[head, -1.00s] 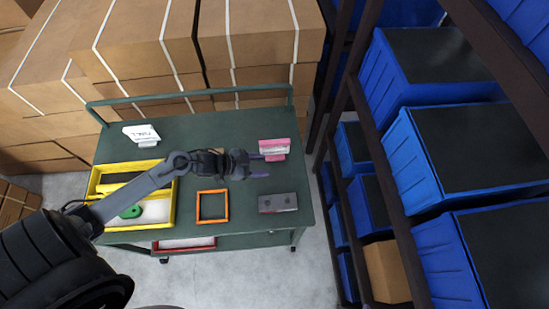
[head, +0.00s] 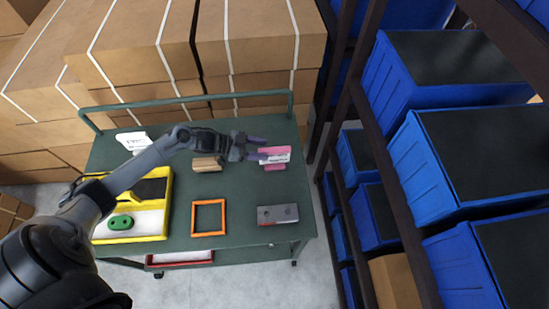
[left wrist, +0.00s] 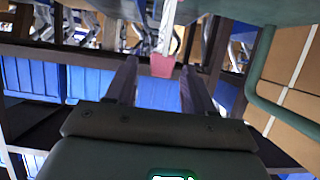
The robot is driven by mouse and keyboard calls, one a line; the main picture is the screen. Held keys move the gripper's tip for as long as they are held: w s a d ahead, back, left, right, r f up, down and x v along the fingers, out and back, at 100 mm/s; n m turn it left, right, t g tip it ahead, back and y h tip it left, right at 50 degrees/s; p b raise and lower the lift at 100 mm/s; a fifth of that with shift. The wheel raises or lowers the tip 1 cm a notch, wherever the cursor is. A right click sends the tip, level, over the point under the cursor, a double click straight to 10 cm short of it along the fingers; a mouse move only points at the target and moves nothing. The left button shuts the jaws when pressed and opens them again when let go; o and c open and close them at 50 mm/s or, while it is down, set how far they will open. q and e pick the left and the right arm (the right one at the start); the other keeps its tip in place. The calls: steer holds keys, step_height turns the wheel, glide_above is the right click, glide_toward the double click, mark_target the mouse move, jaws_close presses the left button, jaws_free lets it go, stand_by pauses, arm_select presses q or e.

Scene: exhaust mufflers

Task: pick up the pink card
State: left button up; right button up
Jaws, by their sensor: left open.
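The pink card (head: 277,166) stands at the right back part of the green cart top, with a white label on it. My left gripper (head: 265,149) is open just left of the card, its fingers pointing right toward it. In the left wrist view, the pink lower end of the card (left wrist: 162,66) appears between the two spread fingers (left wrist: 159,78), beyond or near their tips. I cannot tell whether a finger touches it. My right gripper is not in view.
On the cart (head: 240,208) are a wooden block (head: 207,164), an orange frame (head: 194,218), a grey metal block (head: 278,214), a white card (head: 134,141) and a yellow tray (head: 166,205). A rail (head: 240,96) and boxes stand behind; blue bins (head: 480,170) stand right.

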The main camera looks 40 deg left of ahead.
mark_target(273, 151)
arm_select(q)
steer(key=shift+x, duration=2.6)
jaws_close()
